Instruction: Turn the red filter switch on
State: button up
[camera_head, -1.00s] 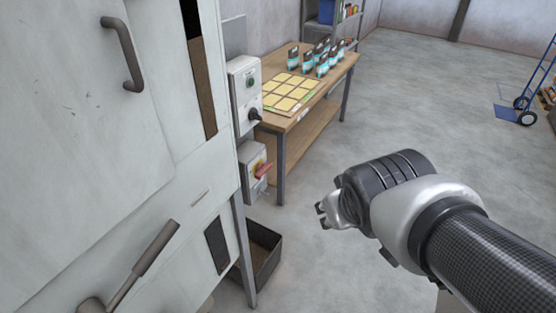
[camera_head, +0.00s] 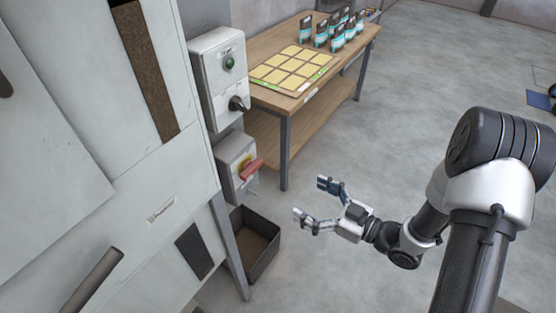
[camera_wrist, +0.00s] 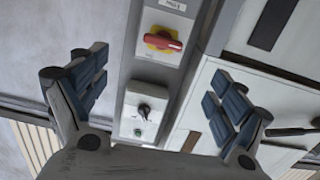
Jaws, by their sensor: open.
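The red switch handle (camera_head: 251,169) sits on a yellow plate on a grey box (camera_head: 232,165) mounted low on the machine's side. My gripper (camera_head: 313,203) is open and empty, to the right of the red handle and apart from it. In the wrist view the red handle (camera_wrist: 164,42) shows near the top centre, between and beyond my two spread fingers (camera_wrist: 160,95). It lies roughly crosswise there. Nothing hides the handle in either view.
Above the switch is a control box (camera_head: 217,80) with a green button (camera_head: 229,63) and a black knob (camera_head: 238,104). A wooden table (camera_head: 295,101) with pouches (camera_head: 338,35) stands behind. An open dark bin (camera_head: 262,250) lies below. The floor around my gripper is clear.

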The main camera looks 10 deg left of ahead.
jog(key=b, duration=0.3)
send_near(255, 170)
jog(key=shift+y, duration=0.4)
jog(key=x, duration=0.9)
jog(key=shift+a+f, duration=0.15)
jog(key=shift+f, duration=0.2)
jog(key=shift+c, duration=0.2)
jog(key=c, duration=1)
